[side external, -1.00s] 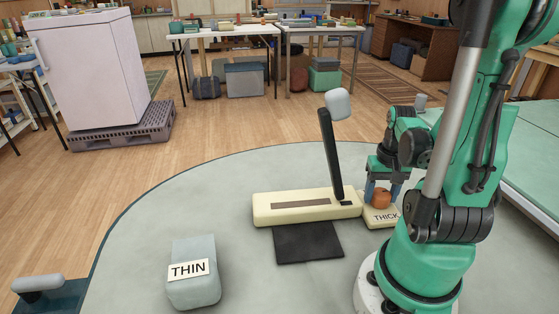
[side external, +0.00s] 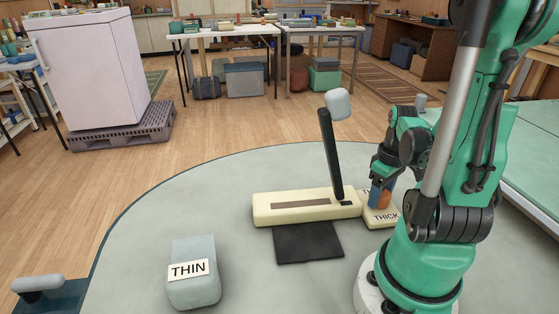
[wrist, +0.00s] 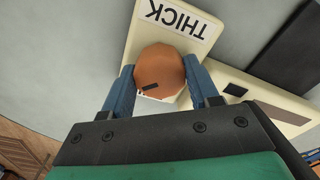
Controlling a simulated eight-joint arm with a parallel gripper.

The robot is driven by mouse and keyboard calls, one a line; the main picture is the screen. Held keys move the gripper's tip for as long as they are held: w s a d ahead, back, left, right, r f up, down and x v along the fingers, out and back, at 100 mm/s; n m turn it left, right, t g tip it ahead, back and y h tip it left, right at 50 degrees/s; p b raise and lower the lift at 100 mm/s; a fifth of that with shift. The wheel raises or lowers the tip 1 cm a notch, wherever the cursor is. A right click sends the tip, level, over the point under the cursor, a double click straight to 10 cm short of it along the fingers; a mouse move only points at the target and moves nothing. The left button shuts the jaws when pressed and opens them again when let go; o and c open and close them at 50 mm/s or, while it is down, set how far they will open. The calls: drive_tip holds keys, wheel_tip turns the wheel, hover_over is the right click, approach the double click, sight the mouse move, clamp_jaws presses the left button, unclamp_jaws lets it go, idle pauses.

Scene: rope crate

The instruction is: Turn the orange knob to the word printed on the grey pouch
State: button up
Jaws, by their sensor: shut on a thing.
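The grey pouch (side external: 193,285) stands at the front left of the table in the side view, with THIN printed on its white label. The orange knob (side external: 384,200) sits on a cream base (side external: 373,222) with a THICK label on its near side. A second label behind the knob is mostly hidden. My gripper (wrist: 160,80) is shut on the knob, its blue fingers on opposite sides. In the wrist view the knob (wrist: 158,68) shows a short dark mark on top, on the side away from the THICK label (wrist: 178,18).
A cream slider box (side external: 280,211) with a tilted black lever (side external: 329,150) and pale grey handle stands left of the knob, close to its base. A black mat (side external: 308,243) lies in front of it. The table between the pouch and the mat is clear.

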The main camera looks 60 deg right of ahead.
drive_tip(key=shift+n, duration=0.3)
drive_tip(key=o, duration=1)
drive_tip(key=shift+r, duration=0.15)
drive_tip(key=shift+r, duration=2.65)
